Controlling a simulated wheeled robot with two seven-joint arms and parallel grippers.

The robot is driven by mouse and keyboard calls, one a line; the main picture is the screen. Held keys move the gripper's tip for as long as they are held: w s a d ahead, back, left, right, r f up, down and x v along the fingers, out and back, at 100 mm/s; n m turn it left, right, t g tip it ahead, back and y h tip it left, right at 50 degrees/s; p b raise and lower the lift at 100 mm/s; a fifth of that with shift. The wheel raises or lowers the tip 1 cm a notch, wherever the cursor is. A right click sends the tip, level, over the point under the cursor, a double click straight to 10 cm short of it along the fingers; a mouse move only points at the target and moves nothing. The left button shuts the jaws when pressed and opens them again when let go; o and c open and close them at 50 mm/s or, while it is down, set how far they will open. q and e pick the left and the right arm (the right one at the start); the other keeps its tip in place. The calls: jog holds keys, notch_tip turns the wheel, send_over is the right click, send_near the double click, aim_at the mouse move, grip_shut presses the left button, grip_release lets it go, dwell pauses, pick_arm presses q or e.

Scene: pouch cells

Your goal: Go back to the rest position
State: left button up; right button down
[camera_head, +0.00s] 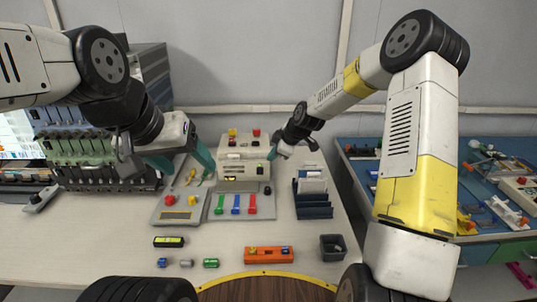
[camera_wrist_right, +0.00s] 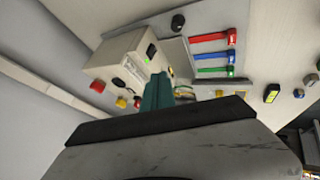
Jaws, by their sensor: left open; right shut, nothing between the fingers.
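My left gripper (camera_head: 189,165) is open, its two teal fingers spread above the back of a grey panel (camera_head: 178,214) with yellow and red knobs. My right gripper (camera_head: 272,154) is shut and empty, its fingertips close to the right front of a beige box (camera_head: 232,157) with red and yellow buttons. In the right wrist view the closed teal fingers (camera_wrist_right: 160,84) overlap the lower side of the same box (camera_wrist_right: 122,70). I cannot tell whether they touch it. Both arms reach forward over the table.
A panel with green, blue and red levers (camera_head: 235,214), a dark blue rack (camera_head: 313,209), an orange tool (camera_head: 269,254) and a dark bin (camera_head: 332,246) stand on the pale table. A blue table (camera_head: 357,182) holds parts at right.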

jog(key=shift+r, duration=0.1)
jog(key=s+d+r+m+h, duration=0.2)
jog(key=s+d+r+m, duration=0.1)
jog(key=s+r, duration=0.5)
jog(key=s+d+r+m+h, duration=0.1)
jog(key=s+d+r+m, duration=0.25)
jog(key=s+r, duration=0.5)
jog(key=s+d+r+m, duration=0.2)
jog(key=s+m, duration=0.2)
jog(key=s, duration=0.6)
jog(key=s+d+r+m, duration=0.2)
jog(key=s+m, duration=0.3)
jog(key=s, duration=0.5)
jog(key=shift+s+r+t, duration=0.3)
jog(key=shift+r+t, duration=0.05)
jog(key=shift+t, duration=0.05)
